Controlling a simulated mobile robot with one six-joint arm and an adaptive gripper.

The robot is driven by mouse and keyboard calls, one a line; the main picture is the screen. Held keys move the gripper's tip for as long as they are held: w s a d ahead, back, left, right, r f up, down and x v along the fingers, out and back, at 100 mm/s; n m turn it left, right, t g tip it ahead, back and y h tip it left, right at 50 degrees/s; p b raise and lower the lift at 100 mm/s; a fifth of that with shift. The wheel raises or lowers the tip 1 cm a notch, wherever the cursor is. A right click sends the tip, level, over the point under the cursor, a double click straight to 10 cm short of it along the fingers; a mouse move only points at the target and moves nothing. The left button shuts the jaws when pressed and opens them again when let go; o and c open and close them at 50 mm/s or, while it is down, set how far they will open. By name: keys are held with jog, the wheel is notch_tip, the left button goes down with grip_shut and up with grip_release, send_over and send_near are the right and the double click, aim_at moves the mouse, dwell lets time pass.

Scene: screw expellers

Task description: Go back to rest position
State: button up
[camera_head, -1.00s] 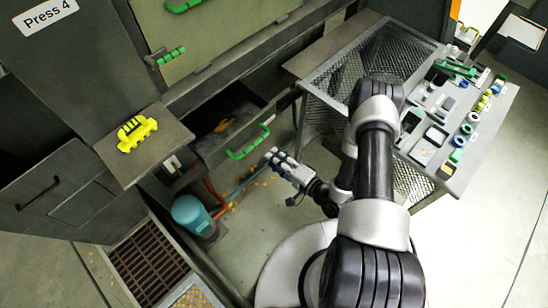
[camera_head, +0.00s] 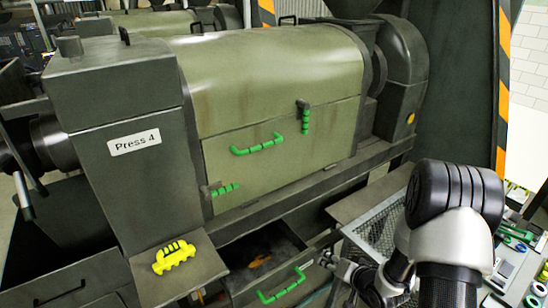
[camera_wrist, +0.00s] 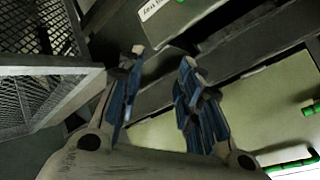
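My gripper (camera_wrist: 162,60) shows in the wrist view with its two blue-padded fingers apart and nothing between them. In the head view my arm rises at the right and bends down toward the lower edge. The gripper's fingers cannot be made out clearly there. The Press 4 machine (camera_head: 130,105) fills the middle of the head view. Its olive cover (camera_head: 270,80) and green-handled panel (camera_head: 285,150) look closed.
A yellow object (camera_head: 173,257) lies on a small shelf left of an open drawer (camera_head: 262,262) with a green handle. A mesh-sided stand (camera_head: 378,228) and a tray of small parts (camera_head: 520,262) are at the right. Mesh (camera_wrist: 35,25) is near the gripper at the left.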

jog(key=s+d+r+n+g+h, duration=0.1)
jog(key=s+d+r+h, duration=0.15)
jog(key=r, duration=0.75)
jog(key=s+d+r+n+g+h, duration=0.1)
jog(key=s+r+h, duration=0.25)
jog(key=r, duration=0.75)
jog(key=s+a+r+n+g, duration=0.1)
jog(key=s+a+r, duration=0.1)
jog(key=s, duration=0.6)
jog(key=s+a+r+g+y, duration=0.1)
jog(key=s+a+r, duration=0.2)
jog(key=s, duration=0.5)
jog(key=s+a+r+n+g+y, duration=0.1)
jog(key=s+a+r, duration=0.1)
jog(key=s, duration=0.7)
jog(key=shift+a+r+n, duration=0.25)
jog(key=shift+r+n, duration=0.05)
jog(key=shift+r, duration=0.55)
